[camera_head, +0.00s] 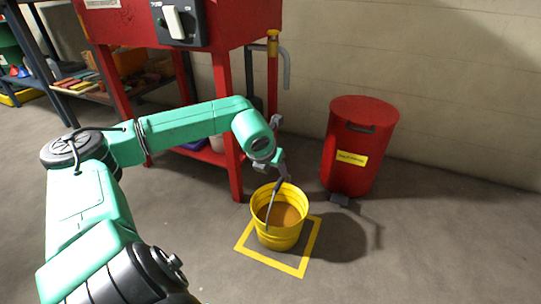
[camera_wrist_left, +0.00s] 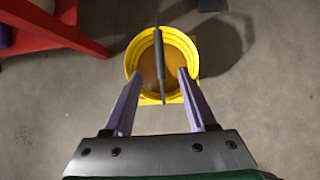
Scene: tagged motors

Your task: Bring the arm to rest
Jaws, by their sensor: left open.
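My left arm (camera_head: 185,125) reaches out from the left, and its gripper (camera_head: 284,178) points down above a yellow bucket (camera_head: 259,203). In the left wrist view the gripper (camera_wrist_left: 160,73) is open, its two purple-grey fingers spread over the near part of the bucket (camera_wrist_left: 133,58). A dark thin rod (camera_head: 270,212) leans up out of the bucket. In the wrist view the rod (camera_wrist_left: 158,55) lines up with the gap between the fingers; I see no finger closed on it. The bucket has brown contents. My right gripper is not in view.
The bucket stands inside a yellow floor square (camera_head: 302,266). A red lidded bin (camera_head: 360,150) stands to its right. A red machine stand (camera_head: 226,120) is behind my arm, with a shelf (camera_head: 100,90) at the left. The floor at the right front is clear.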

